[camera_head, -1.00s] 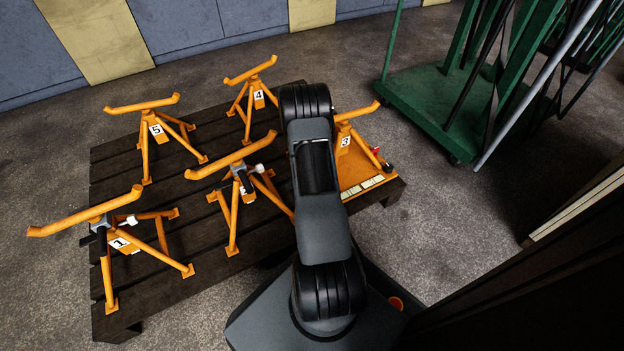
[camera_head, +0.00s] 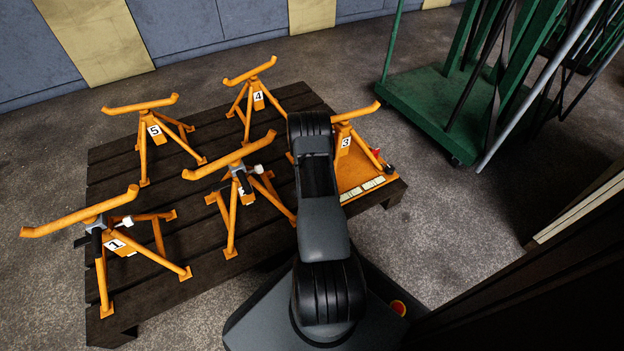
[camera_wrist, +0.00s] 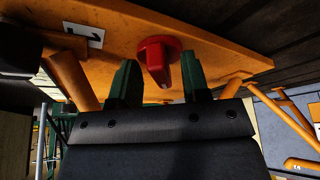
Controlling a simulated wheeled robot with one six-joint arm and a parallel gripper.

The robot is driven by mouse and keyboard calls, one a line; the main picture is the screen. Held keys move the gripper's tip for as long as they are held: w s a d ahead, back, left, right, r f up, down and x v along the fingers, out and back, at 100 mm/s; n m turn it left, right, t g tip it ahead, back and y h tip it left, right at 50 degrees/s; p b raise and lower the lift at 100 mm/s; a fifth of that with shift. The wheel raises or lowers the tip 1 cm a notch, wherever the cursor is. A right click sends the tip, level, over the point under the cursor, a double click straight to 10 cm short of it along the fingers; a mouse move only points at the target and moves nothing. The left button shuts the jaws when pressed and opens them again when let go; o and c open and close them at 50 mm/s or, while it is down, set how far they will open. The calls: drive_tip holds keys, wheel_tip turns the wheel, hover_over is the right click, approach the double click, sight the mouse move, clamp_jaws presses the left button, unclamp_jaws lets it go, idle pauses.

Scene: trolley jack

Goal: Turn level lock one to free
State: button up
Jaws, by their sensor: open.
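In the wrist view a red knob (camera_wrist: 154,52), a round base with a raised grip bar, sits on an orange plate (camera_wrist: 220,50). A white label with a 1 (camera_wrist: 83,36) is on the plate beside the knob. My gripper (camera_wrist: 159,66) is open, with its two green fingers on either side of the knob's grip bar. I cannot tell whether either finger touches it. In the head view my arm hides the gripper. The stand numbered 1 (camera_head: 130,248) is at the left front of the pallet there.
Several orange stands with numbers stand on a dark slatted pallet (camera_head: 180,287). Stand 3 (camera_head: 343,140) is just right of my arm, near an orange base with red parts. A green trolley (camera_head: 430,105) is at the back right. A dark structure (camera_head: 540,290) fills the lower right.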

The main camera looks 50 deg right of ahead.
drive_tip(key=shift+c, duration=0.3)
clamp_jaws()
